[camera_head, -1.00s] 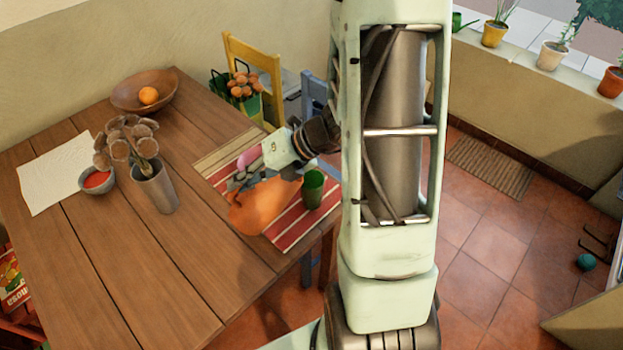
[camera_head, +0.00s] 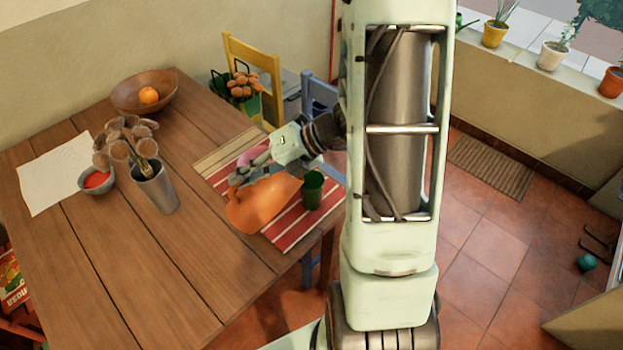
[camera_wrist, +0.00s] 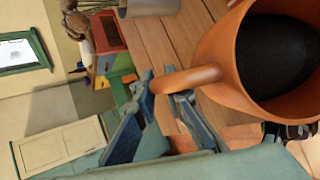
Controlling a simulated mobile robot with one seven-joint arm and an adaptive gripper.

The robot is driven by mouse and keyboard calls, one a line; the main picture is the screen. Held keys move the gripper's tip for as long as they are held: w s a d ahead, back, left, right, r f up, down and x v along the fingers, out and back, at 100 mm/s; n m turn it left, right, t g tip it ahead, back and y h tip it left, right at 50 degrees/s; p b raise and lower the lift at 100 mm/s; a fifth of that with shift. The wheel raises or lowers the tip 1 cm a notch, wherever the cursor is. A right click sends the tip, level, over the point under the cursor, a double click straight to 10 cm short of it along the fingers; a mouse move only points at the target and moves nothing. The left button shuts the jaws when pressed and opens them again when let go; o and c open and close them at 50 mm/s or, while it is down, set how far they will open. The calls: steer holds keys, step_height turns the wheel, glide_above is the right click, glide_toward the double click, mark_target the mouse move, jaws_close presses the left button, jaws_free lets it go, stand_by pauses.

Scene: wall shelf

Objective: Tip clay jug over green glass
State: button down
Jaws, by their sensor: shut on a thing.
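The orange clay jug (camera_head: 262,204) is tilted over the striped mat on the table, its spout end towards the green glass. In the wrist view the jug (camera_wrist: 215,60) shows its wide mouth and dark inside, with its handle near the fingers. My gripper (camera_head: 245,176) is shut on the jug; in the wrist view its blue-grey fingers (camera_wrist: 160,115) are at the handle. The green glass (camera_head: 312,190) stands upright on the mat, just right of the jug. The glass is not visible in the wrist view. I cannot see any liquid flowing.
The red striped mat (camera_head: 290,232) lies at the table's right edge. A pink thing (camera_head: 250,156) is behind my gripper. A metal vase of dried flowers (camera_head: 155,187), a red-filled bowl (camera_head: 97,180) and a fruit bowl (camera_head: 128,93) stand further left. The table's front is clear.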

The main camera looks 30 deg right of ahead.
steer(key=shift+d+r+m+y+b, duration=0.15)
steer(key=shift+d+r+y+b, duration=0.25)
steer(key=shift+r+y, duration=0.3)
steer(key=shift+d+r+m+y+b, duration=0.2)
steer(key=shift+d+r+y, duration=0.3)
steer(key=shift+r, duration=0.25)
stand_by(3.6)
